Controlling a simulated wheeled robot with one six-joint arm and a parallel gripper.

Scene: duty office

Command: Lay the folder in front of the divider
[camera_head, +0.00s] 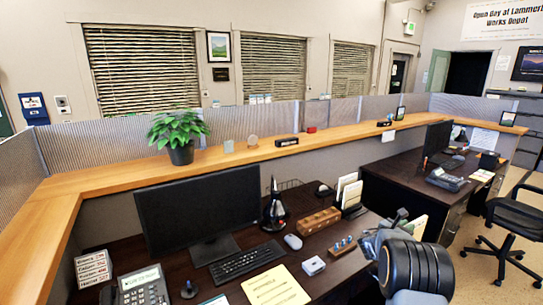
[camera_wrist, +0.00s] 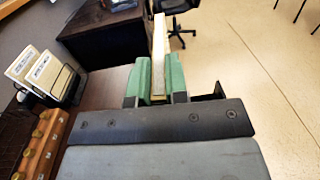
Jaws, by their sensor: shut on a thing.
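The folder (camera_wrist: 159,48) shows as a thin cream slab seen edge-on in the wrist view. My gripper (camera_wrist: 157,80) is shut on it, with a green finger pad pressed on each side. In the head view the folder (camera_head: 420,228) is a pale sliver beside my gripper (camera_head: 404,224), above the near desk's right end and partly hidden by my arm. A black rack (camera_head: 351,208) holds upright cards on that desk, left of my gripper; it also shows in the wrist view (camera_wrist: 72,88). I cannot tell whether this rack or the grey partition (camera_head: 230,125) is the divider.
A monitor (camera_head: 198,213) stands left. A second desk (camera_head: 402,180) and a chair (camera_head: 508,220) are to the right.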

